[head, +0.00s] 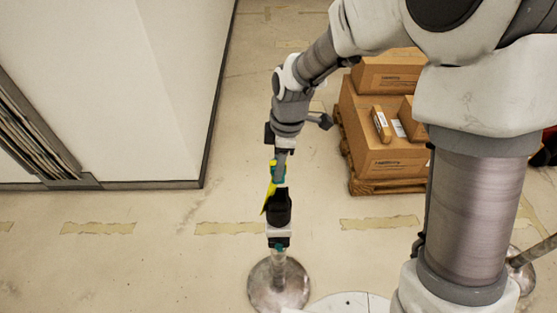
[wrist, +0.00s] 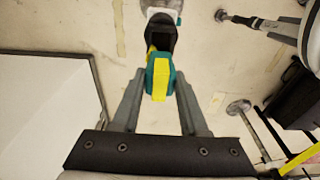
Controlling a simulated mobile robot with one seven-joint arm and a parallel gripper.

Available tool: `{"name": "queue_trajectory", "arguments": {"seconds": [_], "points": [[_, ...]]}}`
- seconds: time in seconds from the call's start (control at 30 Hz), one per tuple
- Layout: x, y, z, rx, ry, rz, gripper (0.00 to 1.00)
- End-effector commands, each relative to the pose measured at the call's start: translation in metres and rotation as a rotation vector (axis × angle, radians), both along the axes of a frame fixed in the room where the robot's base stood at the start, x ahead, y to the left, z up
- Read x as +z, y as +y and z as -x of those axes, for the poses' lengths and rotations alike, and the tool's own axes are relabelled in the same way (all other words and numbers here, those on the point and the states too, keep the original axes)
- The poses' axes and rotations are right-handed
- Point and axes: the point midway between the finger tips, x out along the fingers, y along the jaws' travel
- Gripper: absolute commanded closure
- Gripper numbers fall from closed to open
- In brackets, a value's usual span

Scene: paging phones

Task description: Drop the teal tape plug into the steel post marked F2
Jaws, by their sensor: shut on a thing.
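My gripper (wrist: 158,88) is shut on the teal tape plug (wrist: 150,78), which has a yellow band across it. In the head view the plug (head: 281,172) shows at the end of my down-reaching arm, with yellow tape (head: 268,196) hanging beside it. Just below in that view is a black head (head: 278,208) with a white plate (head: 279,231), above a steel post's round base (head: 278,284). The black head (wrist: 160,38) also shows just beyond the plug in the wrist view. I cannot read a mark on it, nor tell whether plug and head touch.
A pallet of cardboard boxes (head: 386,125) stands right of my arm. A white wall block (head: 120,90) stands at the left. Another pole (head: 540,246) with a round base shows at the right edge. The floor between is mostly clear, with worn tape strips (head: 98,228).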

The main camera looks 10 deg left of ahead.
Motion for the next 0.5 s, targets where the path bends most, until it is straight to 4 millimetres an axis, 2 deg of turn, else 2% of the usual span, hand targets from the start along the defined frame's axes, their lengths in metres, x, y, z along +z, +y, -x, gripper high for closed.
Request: {"name": "queue_trajectory", "arguments": {"seconds": [0.03, 0.1, 0.5], "points": [[-0.011, 0.0, 0.0, 0.0, 0.001, 0.0, 1.0], [-0.018, 0.0, 0.0, 0.0, 0.001, 0.001, 1.0], [-0.039, 0.0, 0.0, -0.002, 0.0, 0.0, 1.0]]}}
